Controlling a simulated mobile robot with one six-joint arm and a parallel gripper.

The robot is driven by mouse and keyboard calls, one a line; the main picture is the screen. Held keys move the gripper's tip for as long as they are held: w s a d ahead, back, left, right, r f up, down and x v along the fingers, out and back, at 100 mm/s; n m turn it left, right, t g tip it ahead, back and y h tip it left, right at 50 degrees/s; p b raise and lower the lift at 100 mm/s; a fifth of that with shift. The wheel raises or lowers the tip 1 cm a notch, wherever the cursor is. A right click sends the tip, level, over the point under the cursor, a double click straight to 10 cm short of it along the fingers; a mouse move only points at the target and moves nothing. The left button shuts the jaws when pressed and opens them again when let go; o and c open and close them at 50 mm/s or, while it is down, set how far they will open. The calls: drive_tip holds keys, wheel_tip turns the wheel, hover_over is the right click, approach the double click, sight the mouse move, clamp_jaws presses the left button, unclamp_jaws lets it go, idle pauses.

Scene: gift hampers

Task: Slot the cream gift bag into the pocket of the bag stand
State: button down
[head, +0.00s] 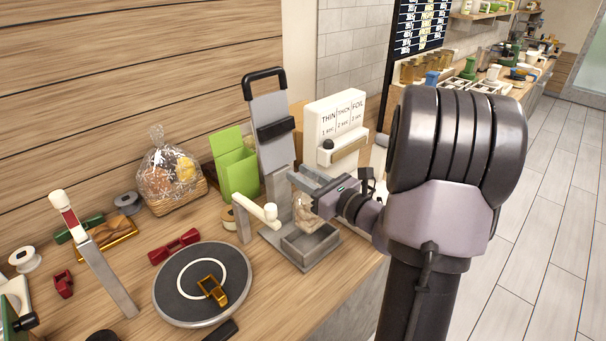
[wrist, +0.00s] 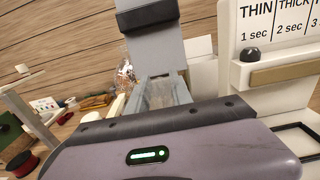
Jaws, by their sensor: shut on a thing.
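The cream gift bag (head: 306,215) is a small pale bag, partly hidden behind my wrist in the head view. My gripper (head: 302,180) is shut on it near its top and comes in from the right. In the wrist view my gripper (wrist: 162,92) shows its two grey fingers with a pale surface between them; the bag's lower part is out of sight there. The open grey box-like pocket of the bag stand (head: 318,252) is just below the bag. I cannot tell whether the bag's bottom edge is inside the pocket or just above it.
A tall grey device with a black handle (head: 264,120) rises right behind the pocket. A white sealer box marked THIN, THICK, FOIL (head: 335,118) stands behind my gripper. A green bag (head: 236,170), a wrapped basket (head: 170,178) and a round turntable (head: 180,295) are to the left.

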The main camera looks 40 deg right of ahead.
drive_tip(key=shift+f+b, duration=0.35)
drive_tip(key=shift+f, duration=0.8)
drive_tip(key=shift+f+b, duration=0.2)
drive_tip(key=shift+b, duration=0.25)
drive_tip(key=shift+f+b, duration=2.25)
drive_tip(key=shift+f, duration=0.35)
idle(2.8)
drive_tip(key=c, duration=1)
unclamp_jaws()
